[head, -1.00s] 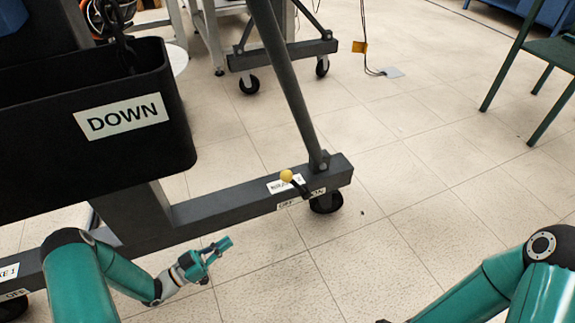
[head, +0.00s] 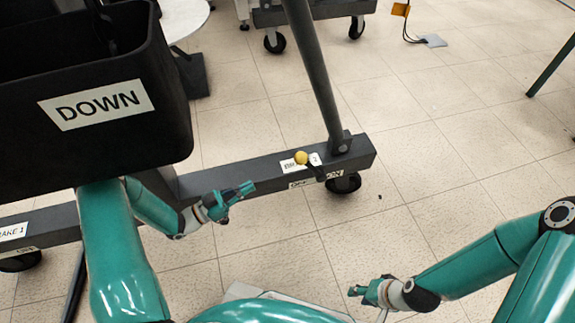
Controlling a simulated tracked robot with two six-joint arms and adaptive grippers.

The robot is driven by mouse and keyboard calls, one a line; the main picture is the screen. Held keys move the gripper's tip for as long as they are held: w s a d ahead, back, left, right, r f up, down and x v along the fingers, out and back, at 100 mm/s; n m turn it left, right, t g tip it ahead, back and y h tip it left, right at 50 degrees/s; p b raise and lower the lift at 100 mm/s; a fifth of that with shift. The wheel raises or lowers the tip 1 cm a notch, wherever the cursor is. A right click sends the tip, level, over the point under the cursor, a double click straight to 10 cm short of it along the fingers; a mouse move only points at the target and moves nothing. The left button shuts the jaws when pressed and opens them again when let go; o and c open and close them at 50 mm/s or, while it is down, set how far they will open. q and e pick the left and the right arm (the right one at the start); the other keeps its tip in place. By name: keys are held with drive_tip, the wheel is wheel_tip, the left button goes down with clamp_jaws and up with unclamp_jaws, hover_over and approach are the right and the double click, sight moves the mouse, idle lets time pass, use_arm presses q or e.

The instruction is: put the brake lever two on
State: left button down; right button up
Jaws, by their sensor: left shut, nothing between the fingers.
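The brake lever two (head: 301,158) has a yellow ball knob on a short dark arm. It sits on the dark frame beam (head: 262,170) above a caster, with a partly covered white label behind the knob. Another label with small lettering is on the beam's front face below it. My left gripper (head: 245,190) is shut and empty, left of the knob and apart from it, in front of the beam. My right gripper (head: 354,290) is low in the picture over the floor, below and right of the lever. Its fingers are too small to read.
A black bin (head: 160,130) marked DOWN hangs at upper left. A slanted grey post (head: 318,80) rises beside the lever. A BRAKE 1 label (head: 12,232) is at the beam's left end.

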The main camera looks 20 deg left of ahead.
use_arm(q)
drive_tip(key=b+x, duration=0.2)
drive_tip(key=x, duration=1.1)
drive_tip(key=shift+b, duration=0.4)
drive_tip(key=shift+r, duration=0.15)
